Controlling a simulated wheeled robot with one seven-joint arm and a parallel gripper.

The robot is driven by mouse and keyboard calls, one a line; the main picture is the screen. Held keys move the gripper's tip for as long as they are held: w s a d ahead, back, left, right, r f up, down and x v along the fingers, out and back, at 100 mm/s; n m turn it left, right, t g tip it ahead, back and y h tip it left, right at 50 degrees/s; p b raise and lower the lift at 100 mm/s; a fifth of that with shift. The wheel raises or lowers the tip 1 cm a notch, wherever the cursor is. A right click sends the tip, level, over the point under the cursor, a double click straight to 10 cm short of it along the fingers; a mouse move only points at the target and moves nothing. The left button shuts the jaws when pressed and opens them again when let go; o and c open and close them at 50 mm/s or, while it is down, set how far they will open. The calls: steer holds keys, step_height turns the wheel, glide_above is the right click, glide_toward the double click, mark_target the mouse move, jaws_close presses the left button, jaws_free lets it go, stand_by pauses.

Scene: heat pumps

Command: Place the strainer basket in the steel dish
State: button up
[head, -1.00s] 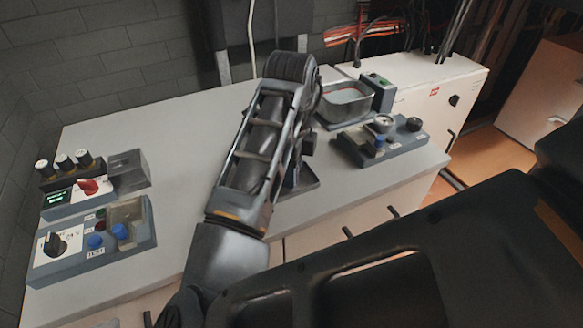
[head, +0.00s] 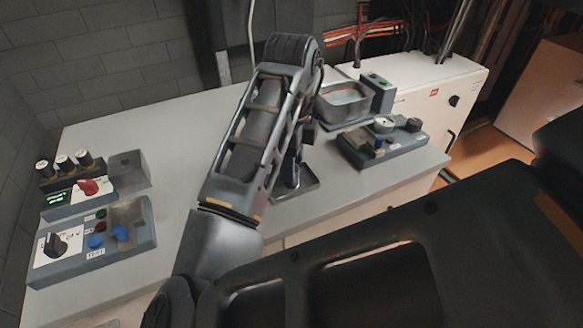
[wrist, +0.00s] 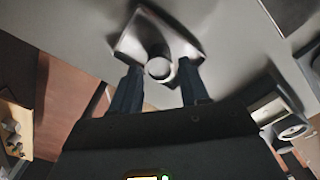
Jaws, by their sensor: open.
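The steel dish (head: 306,188), a shallow square metal tray, sits on the bench, partly hidden behind my arm in the head view. It also shows in the wrist view (wrist: 190,45), beyond my fingertips. A small round grey piece with a pale end, which looks like the strainer basket (wrist: 159,68), is between my fingertips in the picture, over or in the dish; I cannot tell if it touches the dish floor. My gripper (wrist: 158,82) is open, one finger on each side of this piece. In the head view my arm hides most of the gripper and the basket.
A rectangular metal tub (head: 345,103) and a grey block with buttons (head: 378,92) stand at the back right. A control panel (head: 383,143) lies in front of them. More control boxes (head: 95,240) stand on the left. The bench (head: 175,130) between is clear.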

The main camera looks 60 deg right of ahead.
step_height(320, 180, up, 9)
steer(key=p, duration=0.1)
steer(key=d+r+n+t+h, duration=0.3)
steer(key=d+r+n+h, duration=0.1)
steer(key=d+n+h, duration=0.35)
steer(key=d+r+n+t+h, duration=0.3)
steer(key=d+n+h, duration=0.4)
steer(key=d+n, duration=0.15)
steer(key=s+a+f+n+t+y, duration=0.35)
steer(key=a+f+n+y, duration=0.2)
steer(key=a+n, duration=0.3)
steer(key=s+a+f+n+t+y, duration=0.2)
steer(key=a+f+n+t+y, duration=0.25)
steer(key=a+f+n, duration=0.45)
steer(key=s+a+r+y, duration=0.1)
steer(key=s+a+y, duration=0.3)
steer(key=s+a, duration=1.3)
steer(key=shift+s+a+r+t, duration=0.25)
steer(key=shift+s+t, duration=0.15)
steer(key=shift+s, duration=0.1)
